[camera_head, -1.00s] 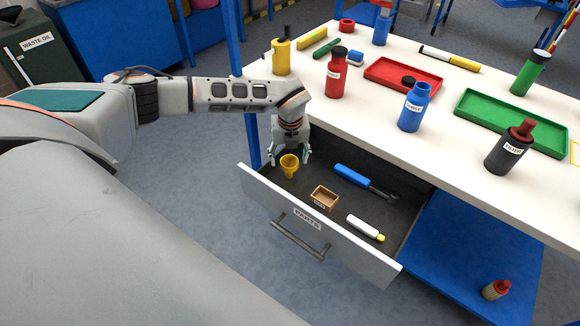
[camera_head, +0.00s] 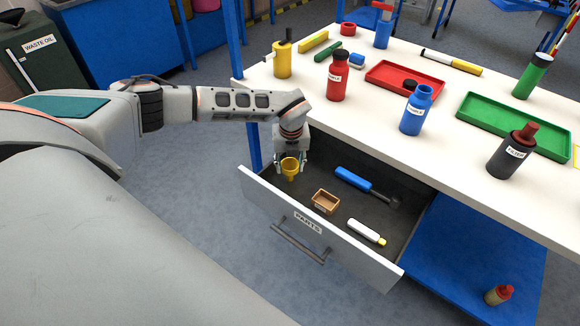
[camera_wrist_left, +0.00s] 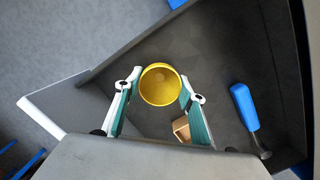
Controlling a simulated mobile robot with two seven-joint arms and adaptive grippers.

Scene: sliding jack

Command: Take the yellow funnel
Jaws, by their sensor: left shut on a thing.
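The yellow funnel (camera_head: 290,167) is upright in the open drawer, near its left end, with its wide mouth facing up. It also shows in the left wrist view (camera_wrist_left: 160,84), seen from above between the two fingers. My left gripper (camera_head: 291,166) reaches down into the drawer and is shut on the funnel, one finger on each side. The same gripper shows in the left wrist view (camera_wrist_left: 158,92). My right gripper is not in view.
The drawer (camera_head: 330,236) also holds a small tan box (camera_head: 326,201), a blue-handled tool (camera_head: 354,179) and a white tube with a yellow cap (camera_head: 366,231). The white tabletop (camera_head: 310,75) overhangs the drawer's back. Bottles and trays stand on it.

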